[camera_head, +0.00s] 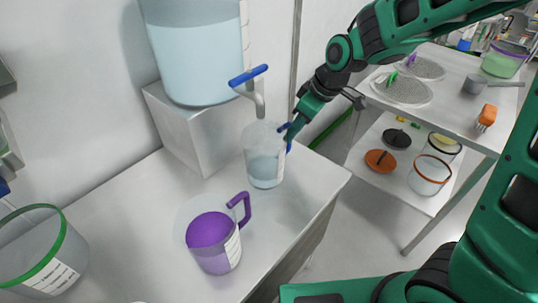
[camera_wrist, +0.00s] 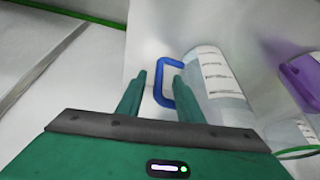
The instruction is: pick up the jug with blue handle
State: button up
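The jug with blue handle (camera_head: 264,160) is clear and holds pale blue liquid. It stands upright on the steel bench below the tap of a large tank. In the wrist view its labelled wall (camera_wrist: 212,85) is at the right, with the blue handle (camera_wrist: 158,82) facing my gripper. My gripper (camera_head: 290,134) is at the handle side of the jug. In the wrist view my gripper (camera_wrist: 158,75) is open, and the handle's outer bar shows between the two fingers. The right finger overlaps the handle loop. Whether either finger touches the handle, I cannot tell.
A jug with purple handle (camera_head: 213,240) stands in front on the bench (camera_head: 130,220). A green-rimmed container (camera_head: 50,262) is at the left. The tank (camera_head: 195,50) with its blue-levered tap (camera_head: 250,80) is above the jug. A second table (camera_head: 450,105) stands at the right.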

aim_at(288, 148)
jog(key=shift+x, duration=2.25)
jog(key=shift+w+d, duration=0.1)
grip_shut()
